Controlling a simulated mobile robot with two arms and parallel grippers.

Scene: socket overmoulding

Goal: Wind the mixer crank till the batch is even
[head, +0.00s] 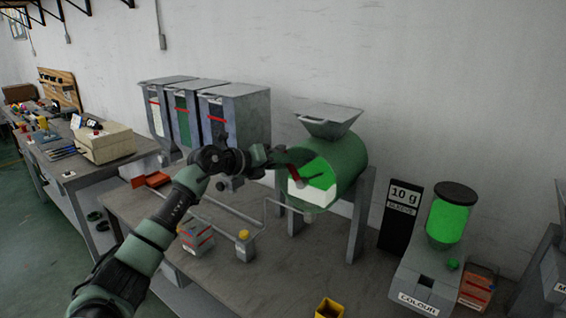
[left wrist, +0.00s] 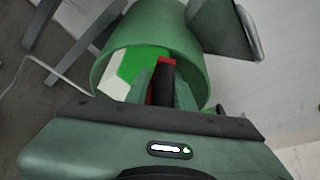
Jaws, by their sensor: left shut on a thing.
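The mixer is a green drum (head: 347,160) on grey legs with a grey hopper on top, right of centre in the head view. Its open face shows a bright green part and a white part, separate from each other. The drum (left wrist: 150,35) also fills the upper middle of the left wrist view. My left gripper (head: 285,158) is at the drum's face, shut on the crank. The crank's red part (head: 297,176) shows in front of the face, and a red and dark piece of the crank (left wrist: 163,80) shows in the wrist view. My right gripper is not in view.
Three grey bins (head: 235,115) stand behind my left arm. A colour dispenser (head: 440,260) with a green jar and a "10 g" sign (head: 400,215) stand to the right. A yellow cup (head: 329,308) is at the front edge. A thin pipe runs left of the drum.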

